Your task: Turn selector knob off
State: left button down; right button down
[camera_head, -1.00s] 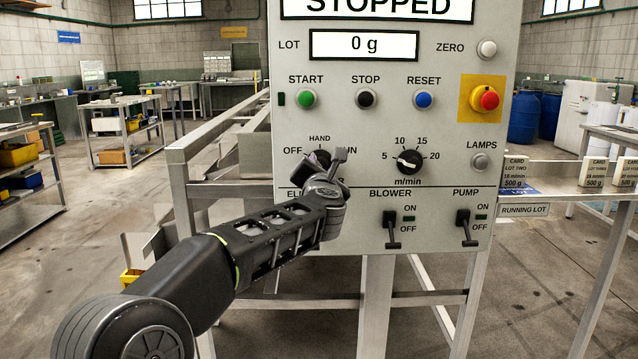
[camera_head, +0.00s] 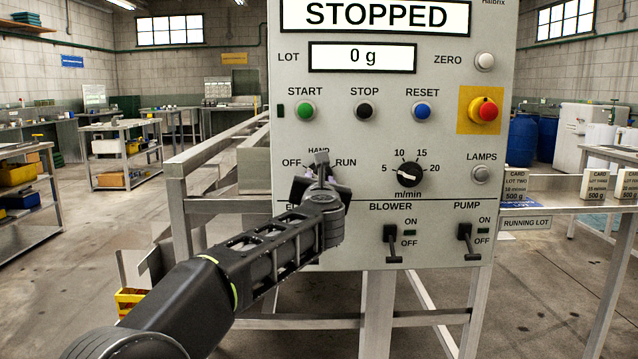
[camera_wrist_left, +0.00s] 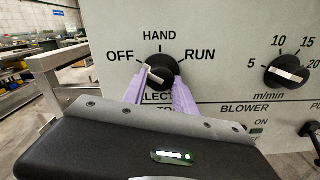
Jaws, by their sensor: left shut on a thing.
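The black selector knob (camera_wrist_left: 158,66) is on the grey panel, under the labels OFF, HAND and RUN. In the left wrist view its pale pointer tilts up and left, toward OFF. My left gripper (camera_wrist_left: 160,80) has its purple fingers at the knob, shut on it. In the head view my left gripper (camera_head: 322,162) covers the knob almost wholly, below the HAND label. The lower part of the knob and the ELECTOR lettering are partly hidden by the fingers. My right gripper is in neither view.
The speed dial (camera_head: 409,174) is to the right of the selector. The START (camera_head: 305,111), STOP (camera_head: 365,111) and RESET (camera_head: 422,111) buttons are above. The BLOWER (camera_head: 391,243) and PUMP (camera_head: 467,240) switches are below. The display (camera_head: 375,15) reads STOPPED.

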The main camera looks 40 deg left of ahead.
pick_arm(q)
jog(key=shift+f, duration=0.1)
jog(key=c, duration=1)
grip_release()
jog(key=v, duration=0.7)
jog(key=shift+s+d, duration=0.25)
jog(key=shift+s, duration=0.05)
